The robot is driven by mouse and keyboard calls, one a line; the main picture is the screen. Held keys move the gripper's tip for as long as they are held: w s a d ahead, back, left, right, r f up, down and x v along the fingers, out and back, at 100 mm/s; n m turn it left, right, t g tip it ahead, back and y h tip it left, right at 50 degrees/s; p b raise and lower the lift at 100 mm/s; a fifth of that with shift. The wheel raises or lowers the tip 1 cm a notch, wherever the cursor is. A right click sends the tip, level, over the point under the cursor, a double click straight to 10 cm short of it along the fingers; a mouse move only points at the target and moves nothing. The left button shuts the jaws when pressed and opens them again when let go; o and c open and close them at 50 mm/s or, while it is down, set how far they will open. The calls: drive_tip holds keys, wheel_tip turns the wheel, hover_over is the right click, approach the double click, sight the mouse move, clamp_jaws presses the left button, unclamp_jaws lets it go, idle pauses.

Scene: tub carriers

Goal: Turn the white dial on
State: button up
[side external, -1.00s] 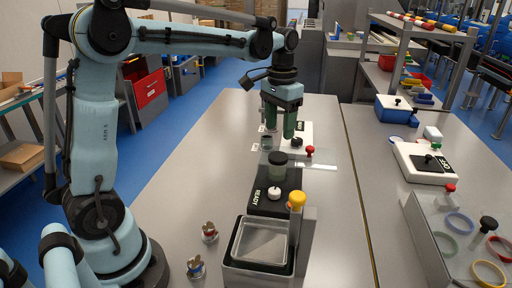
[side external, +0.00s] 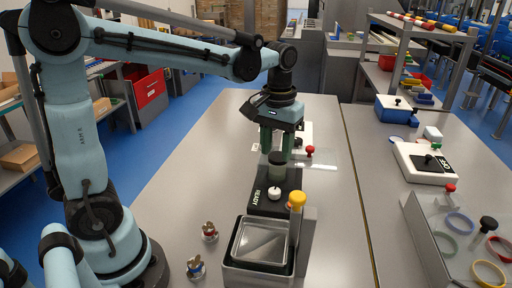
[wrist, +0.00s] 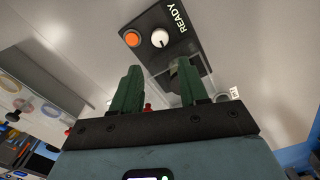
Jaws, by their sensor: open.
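The white dial (side external: 274,193) sits on top of a black box (side external: 265,208) marked READY, in the middle of the near table. In the wrist view the dial (wrist: 159,38) shows beyond my fingertips, beside an orange button (wrist: 132,39). My gripper (side external: 277,147) is open, pointing down, with green fingers. It is above the far end of the black box, behind the dial and apart from it. A cylinder with a dark top (side external: 277,158) stands at the far end of the box, close to my fingers and partly hidden by them.
A metal tray (side external: 262,243) stands in front of the black box, with a yellow-topped post (side external: 297,200) at its right. A clear panel and a red knob (side external: 310,150) lie right of my gripper. Two small clamp-like items (side external: 209,232) are at the left.

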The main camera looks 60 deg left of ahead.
sight(274, 190)
wheel_tip(274, 190, down, 12)
drive_tip(key=shift+r, duration=0.1)
idle(0.5)
drive_tip(key=shift+c, duration=0.2)
